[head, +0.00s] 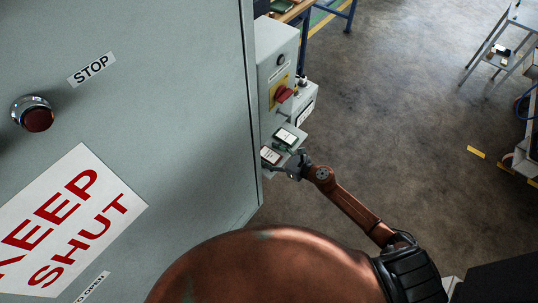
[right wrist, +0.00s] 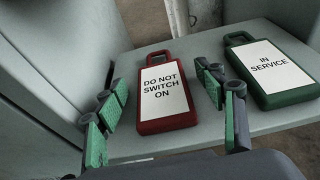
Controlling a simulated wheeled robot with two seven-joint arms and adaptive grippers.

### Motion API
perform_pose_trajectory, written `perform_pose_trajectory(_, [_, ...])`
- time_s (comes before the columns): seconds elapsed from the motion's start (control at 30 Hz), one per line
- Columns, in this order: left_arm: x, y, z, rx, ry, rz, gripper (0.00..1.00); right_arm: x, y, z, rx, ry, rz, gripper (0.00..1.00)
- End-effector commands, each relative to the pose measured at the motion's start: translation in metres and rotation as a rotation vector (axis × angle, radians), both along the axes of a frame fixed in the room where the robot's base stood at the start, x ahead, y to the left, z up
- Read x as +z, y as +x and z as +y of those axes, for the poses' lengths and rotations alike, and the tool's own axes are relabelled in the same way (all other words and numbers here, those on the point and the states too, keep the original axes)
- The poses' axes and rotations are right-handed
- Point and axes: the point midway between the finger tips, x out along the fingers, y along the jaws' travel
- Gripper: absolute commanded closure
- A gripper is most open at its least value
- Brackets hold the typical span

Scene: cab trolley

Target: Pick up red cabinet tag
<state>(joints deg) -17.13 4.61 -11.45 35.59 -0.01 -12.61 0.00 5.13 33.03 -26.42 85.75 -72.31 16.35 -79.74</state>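The red cabinet tag (right wrist: 167,122), with a white label reading "DO NOT SWITCH ON", lies flat on a grey shelf (right wrist: 220,138) in the right wrist view. In the head view the tag (head: 270,155) is small, beside the cabinet door's edge. My right gripper (right wrist: 162,88) is open, its green-padded fingers to the left and right of the tag in the picture, with gaps showing on both sides. In the head view the right gripper (head: 284,169) is at the shelf's near edge. Whether the fingers are down at tag height is hard to tell. My left gripper is out of view.
A green "IN SERVICE" tag (right wrist: 272,72) lies close on the right, near my right finger. A grey cabinet door (head: 190,130) fills the left of the head view. A switch box with a red knob (head: 284,94) stands behind the shelf. Open floor lies right.

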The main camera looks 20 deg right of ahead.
Motion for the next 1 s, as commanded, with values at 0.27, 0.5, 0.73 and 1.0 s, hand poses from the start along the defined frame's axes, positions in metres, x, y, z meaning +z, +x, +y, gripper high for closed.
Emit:
perform_pose_trajectory(0.27, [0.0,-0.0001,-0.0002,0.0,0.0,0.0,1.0,0.0003,-0.0001,-0.0007,-0.001,0.001,0.0,0.56])
perform_pose_trajectory(0.5, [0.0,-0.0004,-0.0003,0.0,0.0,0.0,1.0,0.0002,-0.0002,-0.0009,-0.001,0.001,0.0,0.73])
perform_pose_trajectory(0.73, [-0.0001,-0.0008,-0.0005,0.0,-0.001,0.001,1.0,0.0004,0.0,-0.0006,-0.001,0.001,0.0,0.85])
perform_pose_trajectory(1.0, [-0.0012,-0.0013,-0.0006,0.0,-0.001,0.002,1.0,0.0041,0.0008,-0.0028,-0.001,0.0,-0.002,0.85])
